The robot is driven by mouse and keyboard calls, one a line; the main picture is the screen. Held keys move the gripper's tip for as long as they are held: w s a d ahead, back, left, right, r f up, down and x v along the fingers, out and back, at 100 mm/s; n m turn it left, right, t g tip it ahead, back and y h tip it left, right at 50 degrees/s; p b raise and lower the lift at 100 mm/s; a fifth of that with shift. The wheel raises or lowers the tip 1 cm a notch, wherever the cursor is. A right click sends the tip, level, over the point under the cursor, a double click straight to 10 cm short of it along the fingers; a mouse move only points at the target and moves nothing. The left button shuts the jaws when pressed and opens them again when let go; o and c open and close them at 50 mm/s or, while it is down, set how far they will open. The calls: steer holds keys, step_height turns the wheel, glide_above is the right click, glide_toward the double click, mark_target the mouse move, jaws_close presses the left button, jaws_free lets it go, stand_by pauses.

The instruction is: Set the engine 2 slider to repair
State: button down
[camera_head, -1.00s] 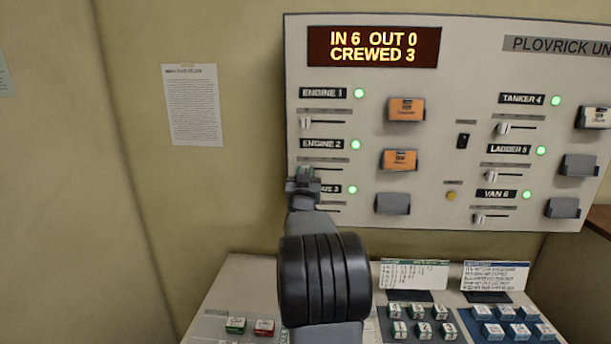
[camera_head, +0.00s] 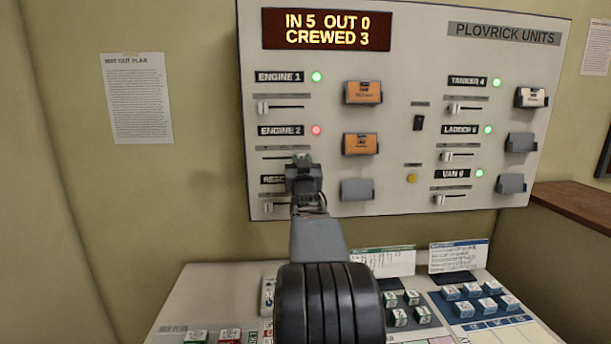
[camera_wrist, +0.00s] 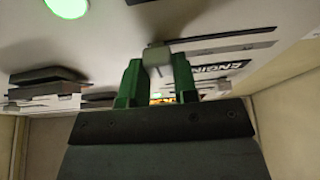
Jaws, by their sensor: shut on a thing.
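The engine 2 slider has a dark slot (camera_head: 275,158) under its black "ENGINE 2" label (camera_head: 280,130) on the grey panel. Its lamp (camera_head: 316,130) is red. My gripper (camera_head: 302,160) is at the right part of this slot and hides the knob in the head view. In the wrist view, the pale knob (camera_wrist: 157,56) sits between the green fingers of my gripper (camera_wrist: 158,68), which are shut on it. The display (camera_head: 326,30) reads IN 5, OUT 0, CREWED 3.
The engine 1 slider (camera_head: 263,107) is above and the partly hidden rescue 3 slider (camera_head: 269,207) below, both knobs at the left. An orange card (camera_head: 360,144) is in a holder to the right. A desk with coloured blocks (camera_head: 397,317) lies below.

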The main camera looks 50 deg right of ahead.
steer(key=shift+d, duration=0.1)
steer(key=c, duration=1.1)
jaws_free()
steer(key=shift+s+d, duration=0.15)
steer(key=shift+s, duration=0.05)
steer(key=shift+o, duration=1.1)
steer(key=b+v, duration=0.5)
steer(key=v, duration=0.9)
steer(key=shift+w+r, duration=0.1)
